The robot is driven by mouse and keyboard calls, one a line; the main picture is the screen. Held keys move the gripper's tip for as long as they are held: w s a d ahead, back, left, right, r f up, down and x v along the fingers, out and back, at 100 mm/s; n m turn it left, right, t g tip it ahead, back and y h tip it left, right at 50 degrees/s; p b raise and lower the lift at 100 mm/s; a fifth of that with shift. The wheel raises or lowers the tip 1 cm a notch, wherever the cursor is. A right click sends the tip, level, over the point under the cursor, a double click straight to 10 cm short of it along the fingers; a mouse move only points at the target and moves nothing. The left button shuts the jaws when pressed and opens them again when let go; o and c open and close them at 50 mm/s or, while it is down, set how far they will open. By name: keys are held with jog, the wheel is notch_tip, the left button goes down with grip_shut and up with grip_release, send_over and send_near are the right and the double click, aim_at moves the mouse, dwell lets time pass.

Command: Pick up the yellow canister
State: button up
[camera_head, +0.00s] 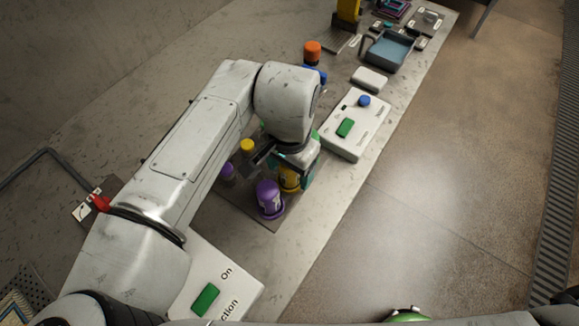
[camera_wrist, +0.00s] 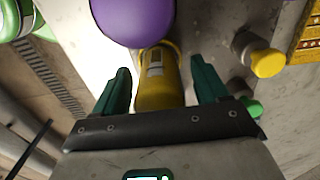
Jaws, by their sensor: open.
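The yellow canister (camera_head: 289,181) stands on a dark mat on the bench, partly hidden under my gripper in the head view. In the wrist view the yellow canister (camera_wrist: 160,85) lies between my two green fingers, with a gap on each side. My gripper (camera_wrist: 162,72) is open, and its fingers reach along both sides of the canister. In the head view my gripper (camera_head: 286,168) is right at the canister, and my wrist hides part of it.
A larger purple canister (camera_head: 269,197) stands close beside the yellow one; its round top (camera_wrist: 133,18) shows in the wrist view. A small yellow-capped canister (camera_head: 247,146) and a purple one (camera_head: 227,171) stand to the left. A white box with buttons (camera_head: 355,127) is to the right.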

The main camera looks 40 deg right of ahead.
jog(key=shift+f, duration=0.35)
jog(key=shift+c, duration=0.2)
jog(key=c, duration=1.1)
jog(key=shift+r, duration=0.1)
jog(key=shift+c, duration=0.3)
jog(key=shift+r, duration=0.5)
jog(key=s+a+r+b, duration=0.1)
jog(key=s+a+r, duration=0.2)
jog(key=s+r, duration=0.9)
jog(key=shift+s+b, duration=0.4)
jog(key=shift+s, duration=0.45)
